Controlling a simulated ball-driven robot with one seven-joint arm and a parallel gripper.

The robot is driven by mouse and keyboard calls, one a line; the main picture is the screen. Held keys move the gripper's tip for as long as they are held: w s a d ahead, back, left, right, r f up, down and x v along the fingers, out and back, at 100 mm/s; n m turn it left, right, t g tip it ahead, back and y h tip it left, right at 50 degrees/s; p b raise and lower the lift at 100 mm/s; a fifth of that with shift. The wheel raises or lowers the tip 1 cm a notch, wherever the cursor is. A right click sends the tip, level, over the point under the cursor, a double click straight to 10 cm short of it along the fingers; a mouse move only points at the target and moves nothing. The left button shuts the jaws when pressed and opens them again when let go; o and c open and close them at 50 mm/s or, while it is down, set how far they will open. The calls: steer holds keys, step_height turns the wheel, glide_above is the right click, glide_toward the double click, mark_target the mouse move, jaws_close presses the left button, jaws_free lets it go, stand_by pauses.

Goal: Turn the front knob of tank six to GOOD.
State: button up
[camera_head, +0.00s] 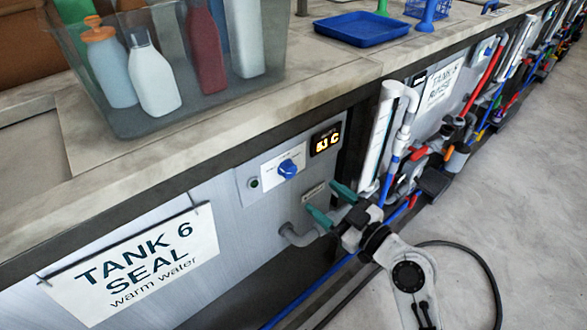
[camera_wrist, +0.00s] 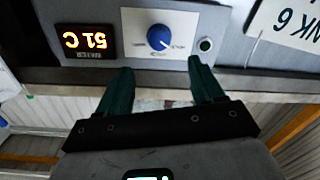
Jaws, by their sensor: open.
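The front knob (camera_head: 288,169) of tank six is a small blue round knob on a white plate on the tank's grey front panel. It also shows in the wrist view (camera_wrist: 160,37), with a pale pointer mark slanting to the lower right there. The lettering around it is too small to read. My gripper (camera_head: 324,200), with two green fingers, is open and empty, below and to the right of the knob in the head view. In the wrist view my gripper (camera_wrist: 161,72) has its fingertips apart on either side of the knob's line, short of it and not touching it.
A lit display (camera_head: 326,140) and a small green indicator (camera_head: 254,183) flank the knob. The TANK 6 SEAL sign (camera_head: 140,262) hangs left. A grey pipe (camera_head: 300,236) lies below; white and blue pipes (camera_head: 392,140) stand right. The counter edge (camera_head: 240,120) overhangs the panel.

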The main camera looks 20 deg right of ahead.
mark_target(291, 172)
steer(key=p+x, duration=0.2)
steer(key=x, duration=0.8)
steer(key=shift+w+a+p, duration=0.1)
steer(key=shift+w+p, duration=0.2)
steer(key=shift+w, duration=0.1)
steer(key=shift+c, duration=0.3)
steer(key=c, duration=1)
